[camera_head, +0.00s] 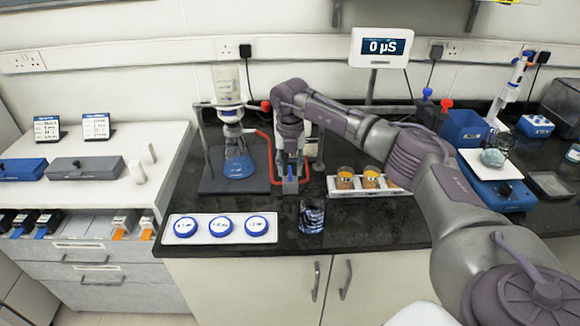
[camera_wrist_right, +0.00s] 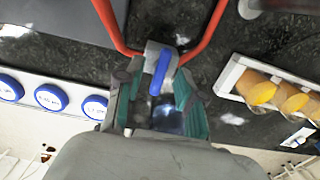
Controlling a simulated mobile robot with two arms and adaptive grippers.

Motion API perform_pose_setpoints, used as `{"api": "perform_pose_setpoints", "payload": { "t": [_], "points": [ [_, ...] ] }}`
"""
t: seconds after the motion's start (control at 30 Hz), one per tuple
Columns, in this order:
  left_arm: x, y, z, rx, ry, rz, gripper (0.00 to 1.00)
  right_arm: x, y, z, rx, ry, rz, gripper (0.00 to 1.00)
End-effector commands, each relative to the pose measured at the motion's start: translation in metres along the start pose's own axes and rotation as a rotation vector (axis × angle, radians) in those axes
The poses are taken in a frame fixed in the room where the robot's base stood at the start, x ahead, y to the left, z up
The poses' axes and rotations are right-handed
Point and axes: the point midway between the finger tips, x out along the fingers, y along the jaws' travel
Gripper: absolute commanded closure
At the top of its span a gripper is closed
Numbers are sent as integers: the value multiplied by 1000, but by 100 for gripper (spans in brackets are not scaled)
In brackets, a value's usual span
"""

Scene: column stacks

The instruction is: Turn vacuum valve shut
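The vacuum valve is a grey body (camera_wrist_right: 163,52) with a blue lever (camera_wrist_right: 160,72), and red tubing (camera_wrist_right: 196,38) runs to it from both sides in the right wrist view. The lever also shows small in the head view (camera_head: 291,173). My right gripper (camera_wrist_right: 157,90) points down at the valve, its green-padded fingers on either side of the lever. The fingers look apart, with small gaps beside the lever; contact is not clear. In the head view my right gripper (camera_head: 290,172) hangs over the counter. My left gripper is not in view.
Left of the valve stands a filter flask (camera_head: 239,165) with blue liquid. A rack (camera_head: 345,192) with amber-filled jars stands to the right. A glass beaker (camera_head: 312,218) and a white tray of blue-rimmed dishes (camera_head: 222,239) are in front. A balance (camera_head: 505,193) is farther right.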

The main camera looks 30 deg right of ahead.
Motion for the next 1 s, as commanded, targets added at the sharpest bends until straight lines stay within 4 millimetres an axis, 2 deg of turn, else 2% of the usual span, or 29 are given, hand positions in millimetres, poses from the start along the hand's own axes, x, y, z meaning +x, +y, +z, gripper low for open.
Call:
{"api": "perform_pose_setpoints", "payload": {
  "t": [0.17, 0.27, 0.7, 0.83, 1.0],
  "points": [
    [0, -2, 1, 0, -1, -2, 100, -2, 0, 0, -1, 1, 0, 62],
    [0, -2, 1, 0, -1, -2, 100, -10, 0, 0, -1, 0, 0, 62],
    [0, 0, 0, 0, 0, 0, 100, -97, 0, 0, 0, -1, 2, 62],
    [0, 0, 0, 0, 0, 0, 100, -112, 0, 0, 0, 0, 1, 62],
    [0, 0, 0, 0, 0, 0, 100, -120, 0, 0, 0, 1, 0, 62]
  ]
}}
